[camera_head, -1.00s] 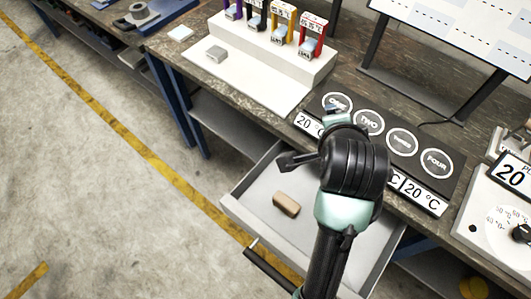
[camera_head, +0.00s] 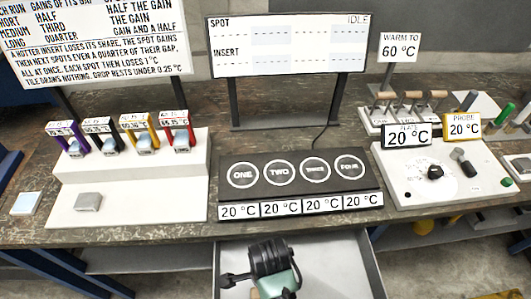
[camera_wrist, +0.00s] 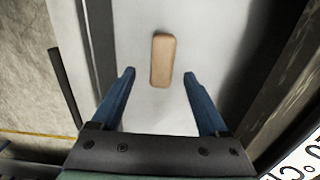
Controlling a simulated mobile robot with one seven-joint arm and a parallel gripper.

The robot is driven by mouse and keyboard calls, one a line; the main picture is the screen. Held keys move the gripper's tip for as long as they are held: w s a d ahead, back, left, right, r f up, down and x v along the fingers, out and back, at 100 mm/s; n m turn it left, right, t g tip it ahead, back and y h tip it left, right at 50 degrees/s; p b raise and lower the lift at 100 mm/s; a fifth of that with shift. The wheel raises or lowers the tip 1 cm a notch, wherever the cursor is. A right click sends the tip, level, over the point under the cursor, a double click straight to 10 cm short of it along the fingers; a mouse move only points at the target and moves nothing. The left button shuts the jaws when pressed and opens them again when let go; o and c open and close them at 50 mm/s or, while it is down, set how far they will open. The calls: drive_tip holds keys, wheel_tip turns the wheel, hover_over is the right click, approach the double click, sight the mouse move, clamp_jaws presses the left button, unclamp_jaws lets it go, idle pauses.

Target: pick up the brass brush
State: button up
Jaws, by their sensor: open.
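A tan, rounded oblong block (camera_wrist: 162,58) lies on the light floor of the open drawer (camera_wrist: 165,115). It may be the brass brush, but no bristles or brass show. My gripper (camera_wrist: 159,73) is open and empty in the wrist view, its two blue fingers apart. The block appears between and just beyond the fingertips, with a gap on each side; the height between them cannot be told. In the head view my wrist hangs over the drawer (camera_head: 372,265) at the bottom edge, and my fingers are hidden.
The bench holds a black panel with several numbered circles (camera_head: 298,200), a white stepped stand (camera_head: 130,210) with coloured clips and a grey block (camera_head: 88,202), a control box (camera_head: 460,178), and a rack of handled tools (camera_head: 410,108). The bench edge is close beside the drawer.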

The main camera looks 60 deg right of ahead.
drive_tip(key=shift+w+f, duration=0.2)
drive_tip(key=shift+f, duration=2.9)
clamp_jaws()
